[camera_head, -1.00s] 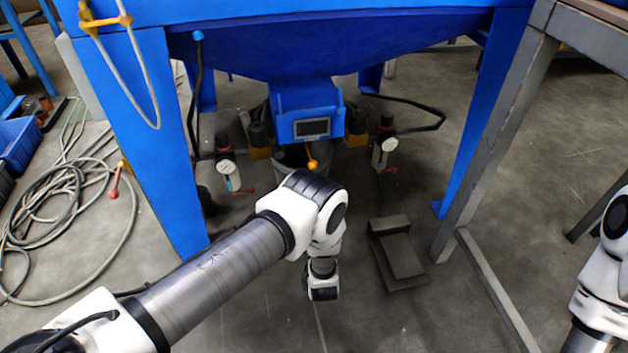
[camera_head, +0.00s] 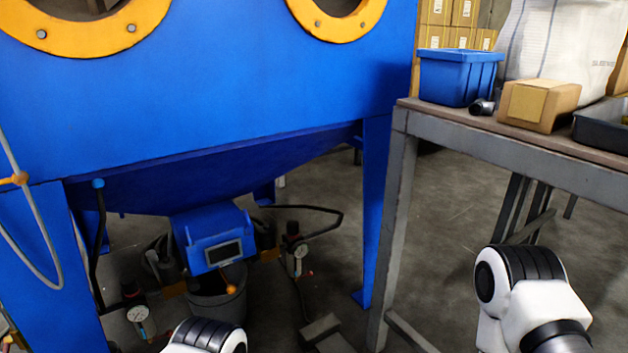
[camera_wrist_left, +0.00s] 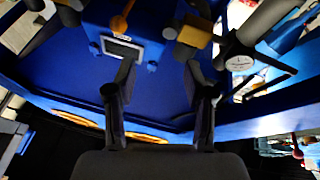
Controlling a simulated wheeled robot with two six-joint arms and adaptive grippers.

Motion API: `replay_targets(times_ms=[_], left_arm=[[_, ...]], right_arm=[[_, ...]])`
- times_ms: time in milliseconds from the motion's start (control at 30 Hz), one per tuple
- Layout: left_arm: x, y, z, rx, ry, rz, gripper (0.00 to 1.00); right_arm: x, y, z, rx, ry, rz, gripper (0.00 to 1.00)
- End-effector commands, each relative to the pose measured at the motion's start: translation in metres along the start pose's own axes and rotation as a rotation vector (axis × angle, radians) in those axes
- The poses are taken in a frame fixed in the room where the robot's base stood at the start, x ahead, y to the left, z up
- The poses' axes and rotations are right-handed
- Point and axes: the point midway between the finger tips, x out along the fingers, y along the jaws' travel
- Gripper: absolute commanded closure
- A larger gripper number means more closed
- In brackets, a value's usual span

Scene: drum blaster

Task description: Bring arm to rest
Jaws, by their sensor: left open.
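My left arm shows in the head view only as a white and black joint (camera_head: 205,338) at the bottom edge, in front of the blue blasting cabinet (camera_head: 240,90). Its gripper is below that picture. In the left wrist view my left gripper (camera_wrist_left: 160,72) has its two dark fingers apart with nothing between them. Beyond the fingers is the blue underside of the cabinet (camera_wrist_left: 150,85). My right arm shows as a bent white and black joint (camera_head: 525,295) at the lower right of the head view. Its gripper is out of the picture.
A grey metal table (camera_head: 480,125) stands at the right, with a blue bin (camera_head: 458,78) and a cardboard box (camera_head: 538,104) on it. A grey bucket (camera_head: 218,300) stands under the cabinet's outlet. Pressure gauges stand near it. Bare floor shows between cabinet and table.

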Motion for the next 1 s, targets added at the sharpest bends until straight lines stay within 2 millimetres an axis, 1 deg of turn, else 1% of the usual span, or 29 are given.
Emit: replay_targets(times_ms=[33,167,267,367,400,467,500,567,633,667,700,767,800,867,900,967,1000], left_arm=[[0.012,0.005,-0.015,-0.006,0.015,-0.001,0.47],[0.031,0.004,-0.035,-0.009,0.040,-0.014,0.47],[0.048,-0.001,-0.055,0.001,0.051,-0.026,0.47],[0.065,-0.009,-0.082,0.022,0.039,-0.030,0.47],[0.071,-0.015,-0.091,0.034,0.012,-0.027,0.47],[0.079,-0.024,-0.102,0.055,-0.059,-0.022,0.47],[0.081,-0.031,-0.107,0.071,-0.126,-0.017,0.47],[0.078,-0.043,-0.110,0.098,-0.247,-0.011,0.47],[0.066,-0.059,-0.111,0.132,-0.426,-0.002,0.47],[0.055,-0.067,-0.111,0.149,-0.519,0.002,0.47],[0.037,-0.077,-0.112,0.173,-0.654,0.010,0.47],[-0.001,-0.091,-0.112,0.206,-0.867,0.026,0.47],[-0.028,-0.100,-0.113,0.227,-0.997,0.039,0.47],[-0.070,-0.110,-0.117,0.254,-1.177,0.059,0.47],[-0.096,-0.116,-0.121,0.272,-1.284,0.074,0.47],[-0.133,-0.124,-0.129,0.295,-1.429,0.096,0.47],[-0.156,-0.129,-0.134,0.310,-1.513,0.110,0.47]], right_arm=[[-0.011,0.000,-0.001,0.001,0.001,0.000,1.00],[-0.022,0.000,-0.002,0.003,0.002,0.000,1.00],[-0.035,0.000,-0.001,0.002,0.001,0.000,1.00],[-0.054,0.000,-0.001,0.001,-0.001,0.000,1.00],[-0.063,0.000,-0.001,0.001,-0.002,0.000,1.00],[-0.077,0.000,0.000,0.000,-0.004,0.000,1.00],[-0.086,0.000,0.000,-0.001,-0.006,0.000,1.00],[-0.099,-0.001,0.001,-0.001,-0.008,-0.001,1.00],[-0.114,-0.001,0.001,-0.002,-0.011,-0.001,1.00],[-0.120,-0.001,0.002,-0.002,-0.013,-0.001,1.00],[-0.129,-0.001,0.002,-0.002,-0.015,-0.002,1.00],[-0.138,-0.001,0.003,-0.002,-0.018,-0.002,1.00],[-0.141,-0.001,0.004,-0.003,-0.019,-0.003,1.00],[-0.144,-0.001,0.004,-0.003,-0.021,-0.003,1.00],[-0.145,-0.001,0.005,-0.003,-0.023,-0.003,1.00],[-0.145,-0.002,0.005,-0.002,-0.024,-0.003,1.00],[-0.144,-0.002,0.005,-0.002,-0.025,-0.004,1.00]])
